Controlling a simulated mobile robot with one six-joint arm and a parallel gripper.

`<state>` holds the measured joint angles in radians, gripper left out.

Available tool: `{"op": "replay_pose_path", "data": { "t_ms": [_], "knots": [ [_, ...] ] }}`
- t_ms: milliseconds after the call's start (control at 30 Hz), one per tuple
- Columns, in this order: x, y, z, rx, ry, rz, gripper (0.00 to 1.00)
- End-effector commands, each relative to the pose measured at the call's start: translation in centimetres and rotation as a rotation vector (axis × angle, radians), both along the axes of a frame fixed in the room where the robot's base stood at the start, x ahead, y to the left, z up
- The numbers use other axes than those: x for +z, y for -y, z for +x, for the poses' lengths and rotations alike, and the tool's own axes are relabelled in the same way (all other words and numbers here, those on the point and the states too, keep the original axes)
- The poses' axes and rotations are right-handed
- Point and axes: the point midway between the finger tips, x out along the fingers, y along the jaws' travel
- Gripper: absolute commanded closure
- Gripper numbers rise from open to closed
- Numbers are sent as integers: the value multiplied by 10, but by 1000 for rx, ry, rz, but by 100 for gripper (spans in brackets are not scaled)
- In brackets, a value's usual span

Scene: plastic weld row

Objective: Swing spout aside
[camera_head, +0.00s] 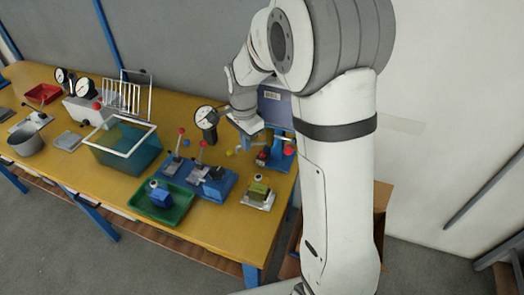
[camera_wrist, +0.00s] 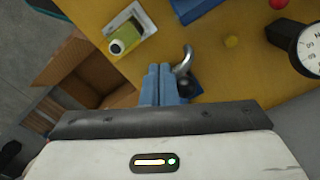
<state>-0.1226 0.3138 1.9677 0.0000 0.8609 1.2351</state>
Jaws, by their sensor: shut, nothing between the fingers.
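A curved metal spout (camera_wrist: 185,62) shows in the wrist view, just right of my fingertips. It bends over a dark round part, and its lower end is partly hidden behind my gripper. My gripper (camera_wrist: 159,70) has its two blue fingers together and holds nothing. The fingers are beside the spout; I cannot tell whether they touch it. In the head view my gripper (camera_head: 250,129) is low over the right end of the yellow bench, and I cannot make out the spout there.
A dial gauge (camera_head: 206,117) stands left of my gripper. A green fixture on a pale plate (camera_head: 258,197) and a red-and-blue device (camera_head: 275,154) are close by. A green tray (camera_head: 148,212) and a teal tub (camera_head: 112,158) lie further left. An open cardboard box (camera_wrist: 85,75) is below the bench edge.

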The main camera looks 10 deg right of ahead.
Motion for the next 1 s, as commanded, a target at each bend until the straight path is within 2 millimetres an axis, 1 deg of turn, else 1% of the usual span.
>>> {"op": "replay_pose_path", "data": {
  "t_ms": [267, 533, 867, 1000],
  "knots": [
    [0, 0, 1, 0, 0, 0, 100],
    [1, -2, 10, 0, 1, 0, 100],
    [0, -2, 11, 0, 1, 0, 100],
    [1, -3, 16, 0, 1, 0, 100]
  ]
}}
